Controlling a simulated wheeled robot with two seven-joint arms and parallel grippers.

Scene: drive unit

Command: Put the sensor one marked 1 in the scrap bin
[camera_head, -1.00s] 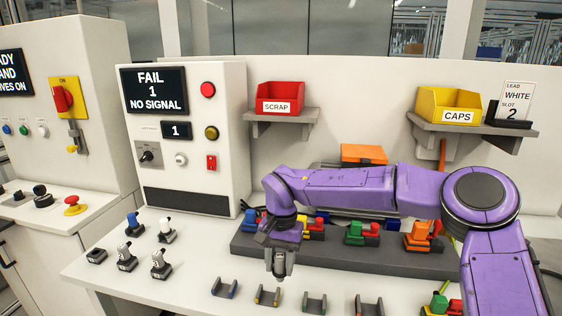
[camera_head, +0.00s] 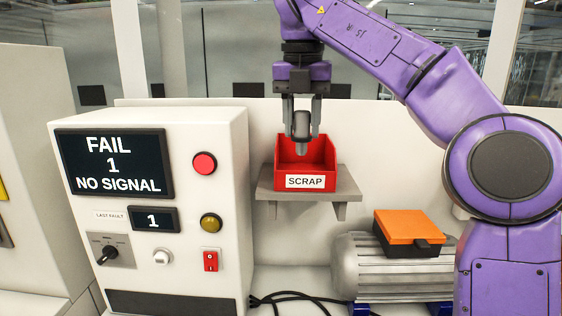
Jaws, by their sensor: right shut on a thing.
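My right gripper (camera_head: 301,116) points down over the red scrap bin (camera_head: 305,182), which carries a SCRAP label and stands on a grey wall shelf. The gripper is shut on a small grey sensor (camera_head: 301,128). The sensor hangs between the fingers at the bin's opening, its lower end in front of the bin's back wall. I cannot read a mark on it. I cannot tell how deep it is inside the bin. My left gripper is not in view.
The tester (camera_head: 150,210) left of the bin shows FAIL 1 NO SIGNAL on its screen (camera_head: 113,163). The grey shelf (camera_head: 340,193) holds the bin. Below right is a ribbed motor (camera_head: 375,270) with an orange-topped box (camera_head: 407,226). A black cable (camera_head: 290,297) lies below the shelf.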

